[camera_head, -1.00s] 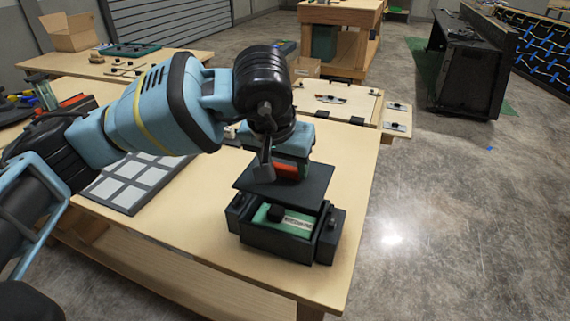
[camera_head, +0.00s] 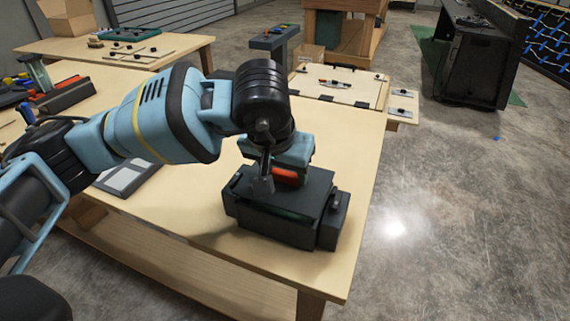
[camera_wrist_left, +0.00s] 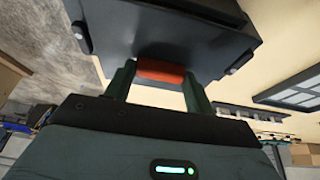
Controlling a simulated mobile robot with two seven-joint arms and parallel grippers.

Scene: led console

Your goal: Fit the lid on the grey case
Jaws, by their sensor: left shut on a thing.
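The grey case (camera_head: 270,226) stands near the right front corner of the wooden table, with latch blocks at its ends. The flat dark lid (camera_head: 316,188) is over the case and hides most of its inside. A thin green sliver shows between lid and case at the front, so I cannot tell whether the lid is fully seated. My left gripper (camera_head: 284,173) is shut on the lid's red-orange handle, from above. In the left wrist view the handle (camera_wrist_left: 160,72) is between the fingers, with the lid (camera_wrist_left: 160,30) beyond. My right gripper is not in view.
A panel with pale squares (camera_head: 125,178) lies on the table (camera_head: 200,212), left of the case and partly behind my arm. A board with small parts (camera_head: 337,84) is behind. The table's right edge is close to the case.

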